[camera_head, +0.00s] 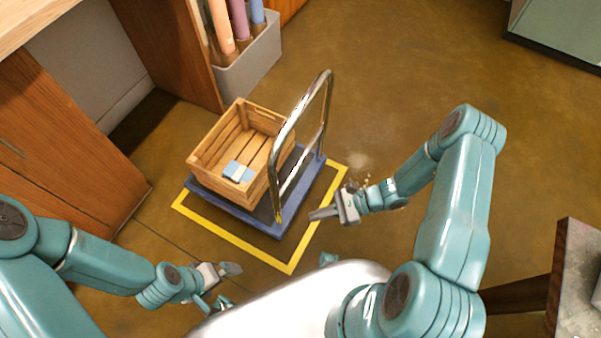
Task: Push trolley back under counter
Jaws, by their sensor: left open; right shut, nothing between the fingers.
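The trolley (273,228) is a low blue platform with an upright chrome push handle (328,90) on its right side. It stands inside a yellow floor outline (236,246). A wooden slatted crate (204,173) rides on it with a small light-blue and white item (238,171) inside. The counter (70,140) is at the left, with an open gap between its wooden panels. My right gripper (323,213) is shut and empty, just right of the trolley, near the handle's lower end; contact cannot be told. My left gripper (228,285) is open, low in front of the yellow outline, apart from the trolley.
A grey bin (250,65) with several coloured rolls stands against the counter panel behind the trolley. A table corner (580,290) is at the lower right, and a pale cabinet (560,35) at the upper right. The brown floor between them is mostly clear.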

